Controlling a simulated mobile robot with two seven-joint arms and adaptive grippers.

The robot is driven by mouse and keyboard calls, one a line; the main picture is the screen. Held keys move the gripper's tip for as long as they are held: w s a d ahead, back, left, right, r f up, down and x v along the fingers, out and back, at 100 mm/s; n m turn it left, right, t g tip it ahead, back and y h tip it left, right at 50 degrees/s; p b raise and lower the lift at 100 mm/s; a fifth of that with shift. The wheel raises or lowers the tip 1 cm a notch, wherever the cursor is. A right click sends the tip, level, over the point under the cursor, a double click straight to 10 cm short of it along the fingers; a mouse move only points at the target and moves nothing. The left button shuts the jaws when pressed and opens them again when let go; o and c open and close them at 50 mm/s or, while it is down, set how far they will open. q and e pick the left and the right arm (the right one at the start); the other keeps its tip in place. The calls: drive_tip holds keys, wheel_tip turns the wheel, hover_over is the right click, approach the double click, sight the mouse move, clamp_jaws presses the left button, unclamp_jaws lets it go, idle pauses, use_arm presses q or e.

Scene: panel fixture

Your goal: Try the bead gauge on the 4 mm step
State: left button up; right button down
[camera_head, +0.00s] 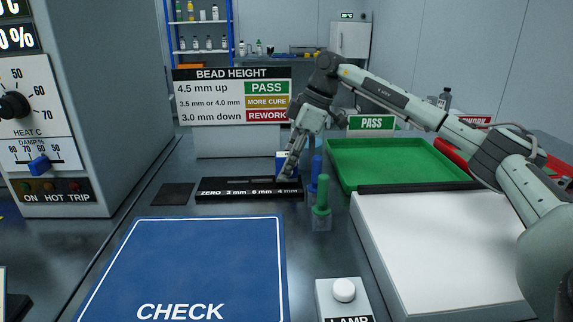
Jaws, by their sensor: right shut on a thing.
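The black step block (225,190) lies on the dark bench and is marked ZERO, 3 mm, 6 mm and 4 mm from left to right. My right gripper (288,173) points down at the block's right end, by the 4 mm mark. It is shut on a small blue and white thing (280,160), which appears to be the bead gauge. The fingers hide much of it, so I cannot tell whether it touches the 4 mm step. My left gripper is not in view.
Green-topped (322,195) and blue-topped pieces stand close right of the block. A green PASS tray (385,185) and a white panel (435,245) lie further right. A blue CHECK mat (200,260) and a lamp button (344,290) are in front. The BEAD HEIGHT sign (225,75) stands behind.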

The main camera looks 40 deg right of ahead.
drive_tip(key=shift+f, duration=0.45)
idle(0.6)
idle(0.4)
drive_tip(key=shift+s+a+f+p, duration=0.1)
drive_tip(key=shift+f+p, duration=0.15)
drive_tip(key=shift+p, duration=0.05)
idle(1.5)
wheel_tip(320, 180, up, 3)
drive_tip(key=p, duration=0.2)
drive_tip(key=shift+p, duration=0.4)
drive_tip(key=shift+r, duration=2.75)
